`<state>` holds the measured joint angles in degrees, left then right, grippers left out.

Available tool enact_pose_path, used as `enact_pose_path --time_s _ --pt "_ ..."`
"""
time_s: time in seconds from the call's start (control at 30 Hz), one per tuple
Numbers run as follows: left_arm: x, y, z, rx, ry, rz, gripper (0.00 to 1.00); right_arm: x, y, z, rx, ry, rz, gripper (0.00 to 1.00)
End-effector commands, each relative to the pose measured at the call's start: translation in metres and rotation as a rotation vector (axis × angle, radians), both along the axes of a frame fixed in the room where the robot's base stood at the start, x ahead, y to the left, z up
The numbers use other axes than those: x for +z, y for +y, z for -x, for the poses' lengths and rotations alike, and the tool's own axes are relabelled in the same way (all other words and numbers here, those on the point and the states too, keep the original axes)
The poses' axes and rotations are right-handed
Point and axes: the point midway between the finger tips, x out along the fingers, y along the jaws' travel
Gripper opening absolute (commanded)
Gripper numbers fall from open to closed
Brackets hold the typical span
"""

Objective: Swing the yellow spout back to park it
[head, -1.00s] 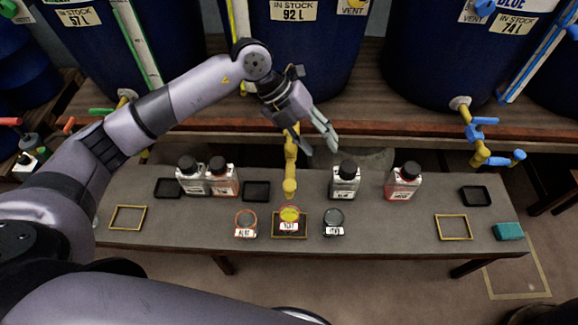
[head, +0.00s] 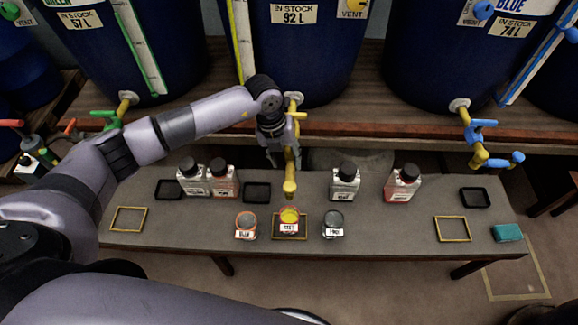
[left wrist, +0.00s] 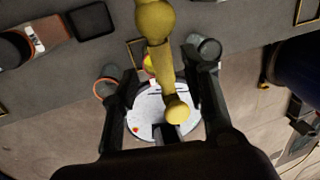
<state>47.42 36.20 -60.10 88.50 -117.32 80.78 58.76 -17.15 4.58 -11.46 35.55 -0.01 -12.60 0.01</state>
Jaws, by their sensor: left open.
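The yellow spout (head: 290,178) hangs from the middle vat's tap and points out over the bench, its end above a cup of yellow liquid (head: 289,215). My left gripper (head: 283,160) is open at the spout, with its fingers pointing down. In the left wrist view the spout (left wrist: 159,55) runs between the two open fingers of the gripper (left wrist: 165,95). I cannot tell whether either finger touches it. My right gripper does not show.
Labelled cups stand left (head: 246,225) and right (head: 333,224) of the yellow one. Bottles stand on the bench (head: 390,235), including a clear one (head: 345,181) right of the spout. The blue vat's tap (head: 480,150) hangs at the right.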

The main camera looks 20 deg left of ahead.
Motion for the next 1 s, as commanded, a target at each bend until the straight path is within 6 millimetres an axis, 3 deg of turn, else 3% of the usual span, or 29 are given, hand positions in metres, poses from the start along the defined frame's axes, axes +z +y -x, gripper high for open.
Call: enact_pose_path --time_s 0.1,0.3,0.67,1.0 --pt "-0.022 -0.005 0.0 0.001 0.002 0.0 0.42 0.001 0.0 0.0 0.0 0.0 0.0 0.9" --pt "-0.042 -0.008 -0.002 0.001 0.001 0.0 0.42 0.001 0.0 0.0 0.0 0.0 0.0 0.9" --pt "-0.047 -0.009 -0.003 0.0 0.0 0.0 0.42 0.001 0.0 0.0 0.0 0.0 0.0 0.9" --pt "-0.046 -0.009 -0.003 0.0 0.0 0.001 0.19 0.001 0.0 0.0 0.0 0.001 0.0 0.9"
